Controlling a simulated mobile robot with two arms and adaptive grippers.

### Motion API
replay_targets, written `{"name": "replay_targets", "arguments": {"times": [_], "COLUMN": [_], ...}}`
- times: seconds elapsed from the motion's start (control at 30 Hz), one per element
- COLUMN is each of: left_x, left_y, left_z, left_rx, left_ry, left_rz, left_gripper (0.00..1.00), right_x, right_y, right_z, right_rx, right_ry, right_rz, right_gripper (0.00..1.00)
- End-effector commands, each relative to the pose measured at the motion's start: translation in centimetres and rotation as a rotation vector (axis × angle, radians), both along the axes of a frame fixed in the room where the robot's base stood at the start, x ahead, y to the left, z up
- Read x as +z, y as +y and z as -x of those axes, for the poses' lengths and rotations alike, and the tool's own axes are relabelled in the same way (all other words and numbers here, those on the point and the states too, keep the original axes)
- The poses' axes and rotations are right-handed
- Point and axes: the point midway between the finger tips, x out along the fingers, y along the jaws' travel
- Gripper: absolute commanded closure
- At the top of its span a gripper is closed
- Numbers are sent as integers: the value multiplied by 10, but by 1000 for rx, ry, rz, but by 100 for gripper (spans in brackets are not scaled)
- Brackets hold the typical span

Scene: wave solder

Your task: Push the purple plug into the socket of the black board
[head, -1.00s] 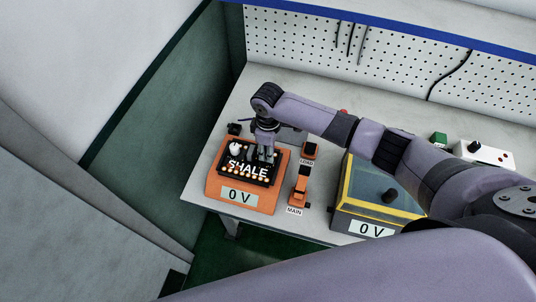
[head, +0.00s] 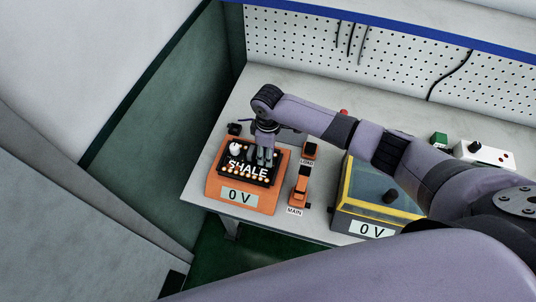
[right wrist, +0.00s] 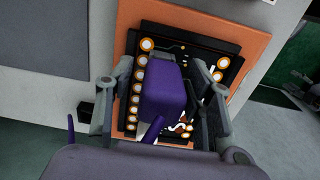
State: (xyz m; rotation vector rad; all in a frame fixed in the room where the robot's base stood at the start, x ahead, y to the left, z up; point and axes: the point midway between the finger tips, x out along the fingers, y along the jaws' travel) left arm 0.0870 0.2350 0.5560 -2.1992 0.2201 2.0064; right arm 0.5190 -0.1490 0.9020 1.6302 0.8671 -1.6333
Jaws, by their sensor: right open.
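The black board (head: 236,170), lettered SHALE, lies on an orange base (head: 218,187) with a 0 V display. My right gripper (head: 264,160) is over the board's right part, fingers pointing down. In the right wrist view the purple plug (right wrist: 160,92) stands between the spread fingers of the right gripper (right wrist: 158,75), over the black board (right wrist: 140,45). A purple cable end shows below the plug. The gripper is open. The plug hides the socket, so I cannot tell how deep it sits. My left gripper is not in view.
A yellow-edged box (head: 375,190) with a 0 V display is farther right. A pegboard (head: 320,45) stands behind.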

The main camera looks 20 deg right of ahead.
Motion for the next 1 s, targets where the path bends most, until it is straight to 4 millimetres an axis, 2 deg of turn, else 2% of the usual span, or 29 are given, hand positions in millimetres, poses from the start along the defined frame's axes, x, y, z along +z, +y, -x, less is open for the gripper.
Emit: {"name": "replay_targets", "arguments": {"times": [0.3,0.43,0.8,1.0], "left_x": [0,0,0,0], "left_y": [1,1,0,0], "left_z": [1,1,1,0], "left_rx": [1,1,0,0], "left_ry": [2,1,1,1], "left_rz": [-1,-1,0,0], "left_gripper": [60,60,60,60], "right_x": [2,13,88,114], "right_y": [0,0,1,1], "right_z": [-1,-1,-1,0], "right_rx": [0,1,1,0], "right_ry": [-1,-4,-5,-3], "right_rz": [0,-2,-2,-1], "right_gripper": [49,49,49,49]}}
